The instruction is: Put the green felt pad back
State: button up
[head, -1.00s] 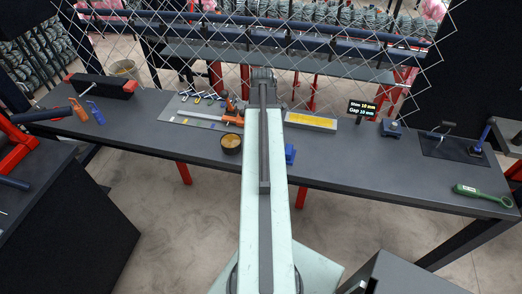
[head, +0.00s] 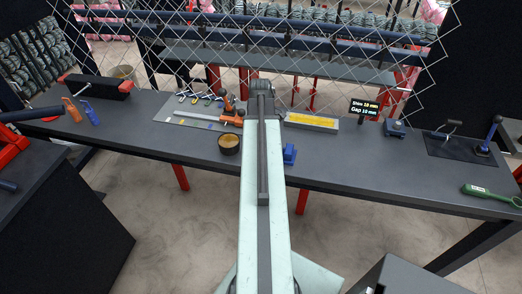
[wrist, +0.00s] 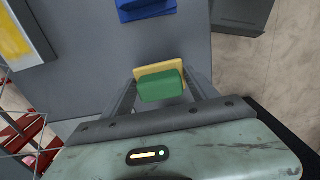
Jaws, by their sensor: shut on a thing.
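The green felt pad (wrist: 160,87) shows in the wrist view, with a yellow layer (wrist: 158,69) along its far side. My gripper (wrist: 163,86) is shut on it, one finger on each side. The pad is over or close to the dark grey bench top; I cannot tell if it touches. In the head view my own arm hides the gripper and the pad.
A chain-link mesh hangs behind.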

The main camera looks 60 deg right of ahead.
jog(key=shift+f+b, duration=0.6)
jog(key=shift+f, duration=0.7)
jog(key=o, duration=1.4)
jog(key=shift+r, duration=0.1)
notch_tip(320, 180, up, 8)
jog(key=p, duration=0.8)
jog(key=shift+d, duration=0.15)
